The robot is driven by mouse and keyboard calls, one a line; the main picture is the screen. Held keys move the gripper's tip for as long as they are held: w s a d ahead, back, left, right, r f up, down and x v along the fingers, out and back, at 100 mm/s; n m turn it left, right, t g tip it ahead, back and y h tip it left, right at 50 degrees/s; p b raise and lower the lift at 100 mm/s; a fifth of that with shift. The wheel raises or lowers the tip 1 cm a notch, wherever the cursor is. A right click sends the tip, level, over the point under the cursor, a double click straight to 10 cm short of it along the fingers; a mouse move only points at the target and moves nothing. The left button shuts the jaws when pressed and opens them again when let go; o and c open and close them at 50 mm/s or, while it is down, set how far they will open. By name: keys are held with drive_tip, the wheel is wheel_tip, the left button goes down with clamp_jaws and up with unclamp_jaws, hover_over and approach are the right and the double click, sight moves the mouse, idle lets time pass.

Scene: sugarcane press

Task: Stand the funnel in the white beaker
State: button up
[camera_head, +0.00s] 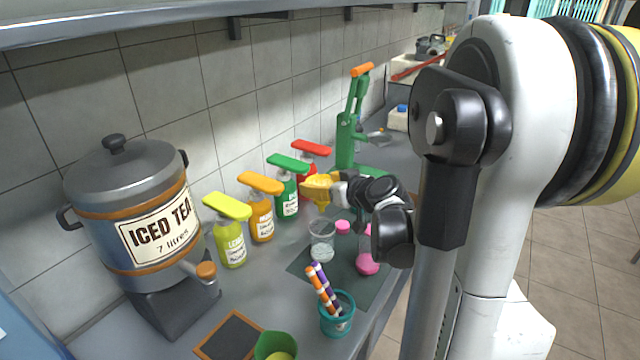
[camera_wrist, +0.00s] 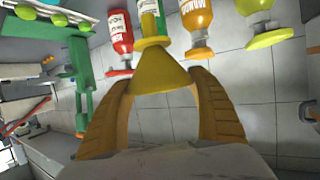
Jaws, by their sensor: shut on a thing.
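The yellow funnel (camera_head: 317,187) is in my gripper (camera_head: 335,188), wide end up and spout pointing down. It hangs in the air, just above the beaker in the head view. In the wrist view the funnel (camera_wrist: 155,72) sits between the two brown fingers of my gripper (camera_wrist: 160,88), which are shut on it. The whitish, see-through beaker (camera_head: 322,242) stands upright on the dark mat, apart from the funnel. I cannot tell from this one angle whether the spout is exactly over its mouth. The beaker is not seen in the wrist view.
Several pump bottles (camera_head: 231,245) line the wall behind.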

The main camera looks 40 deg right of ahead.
sight(322, 210)
drive_tip(key=shift+s+d+f+b, duration=0.1)
drive_tip(key=shift+d+f+b, duration=0.15)
drive_tip(key=shift+f+b, duration=0.45)
wheel_tip(322, 210, down, 8)
drive_tip(key=b, duration=0.5)
drive_tip(key=shift+r, duration=0.2)
drive_tip(key=shift+f, duration=0.95)
drive_tip(key=shift+f, duration=0.1)
drive_tip(key=o, duration=1.1)
drive_tip(key=shift+o, duration=0.6)
drive_tip(key=shift+a, duration=0.1)
